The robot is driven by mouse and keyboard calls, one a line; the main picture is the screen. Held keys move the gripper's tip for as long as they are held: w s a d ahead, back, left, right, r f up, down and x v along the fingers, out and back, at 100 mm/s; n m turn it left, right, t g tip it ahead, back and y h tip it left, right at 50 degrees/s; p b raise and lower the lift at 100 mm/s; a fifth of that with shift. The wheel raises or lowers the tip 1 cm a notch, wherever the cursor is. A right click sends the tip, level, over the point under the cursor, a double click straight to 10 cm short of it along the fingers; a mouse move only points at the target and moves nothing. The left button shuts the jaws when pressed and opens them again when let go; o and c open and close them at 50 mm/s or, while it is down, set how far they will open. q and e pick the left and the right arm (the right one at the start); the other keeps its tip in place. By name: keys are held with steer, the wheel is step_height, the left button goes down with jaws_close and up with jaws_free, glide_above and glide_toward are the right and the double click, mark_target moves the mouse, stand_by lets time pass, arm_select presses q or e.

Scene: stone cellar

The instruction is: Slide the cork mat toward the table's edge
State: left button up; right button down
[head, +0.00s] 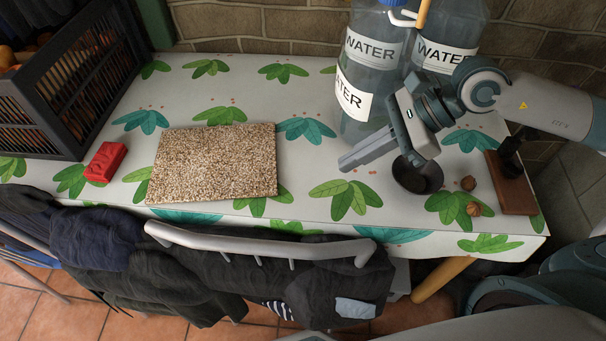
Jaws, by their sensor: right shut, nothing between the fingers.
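The cork mat (213,163) is a flat, speckled brown rectangle. It lies on the leaf-patterned table (300,104), left of the middle, with its lower side close to the table's front edge. My right gripper (344,164) comes in from the right. It is shut and empty, above the table to the right of the mat and apart from it. My left gripper is not in the head view.
A red block (105,162) lies left of the mat, beside a dark crate (70,85). Water bottles (372,55) stand at the back. A dark bowl (418,178), walnuts (468,183) and a brown board (512,190) are at the right. A chair with clothes (250,243) stands along the front edge.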

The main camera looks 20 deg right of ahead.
mark_target(278, 192)
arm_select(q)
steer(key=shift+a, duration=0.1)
arm_select(e)
steer(key=shift+a, duration=0.1)
